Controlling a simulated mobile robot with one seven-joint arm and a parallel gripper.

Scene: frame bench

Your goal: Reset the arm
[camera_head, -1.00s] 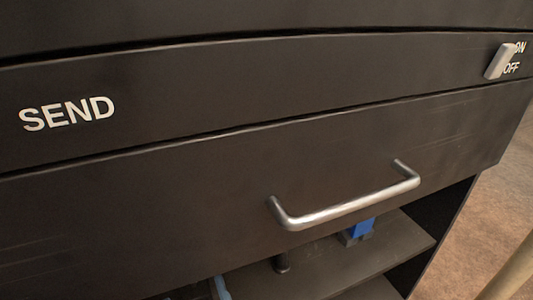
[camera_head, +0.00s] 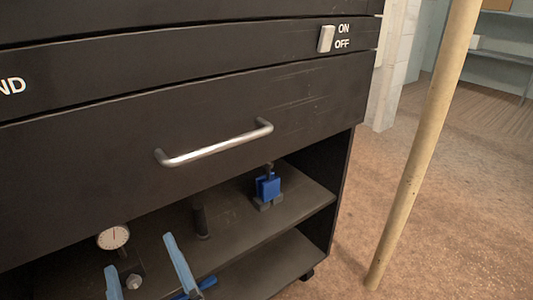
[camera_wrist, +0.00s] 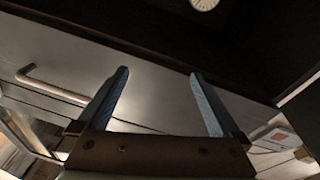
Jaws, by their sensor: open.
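My gripper (camera_head: 139,252) shows at the lower left of the head view as two blue fingers, in front of the open shelf of a black cabinet (camera_head: 90,165). In the wrist view my gripper (camera_wrist: 159,73) has its two blue fingers spread wide apart, with nothing between them. The fingers are below and left of the silver drawer handle (camera_head: 215,145) in the head view and apart from it. The handle also shows at the left of the wrist view (camera_wrist: 55,88). The rest of my arm is out of view.
The shelf holds a round dial gauge (camera_head: 112,237), a dark cylinder (camera_head: 200,221) and a blue block in a dark base (camera_head: 268,188). A switch (camera_head: 326,38) sits by ON and OFF. A tan pole (camera_head: 420,150) stands right, with open floor (camera_head: 470,210) around it.

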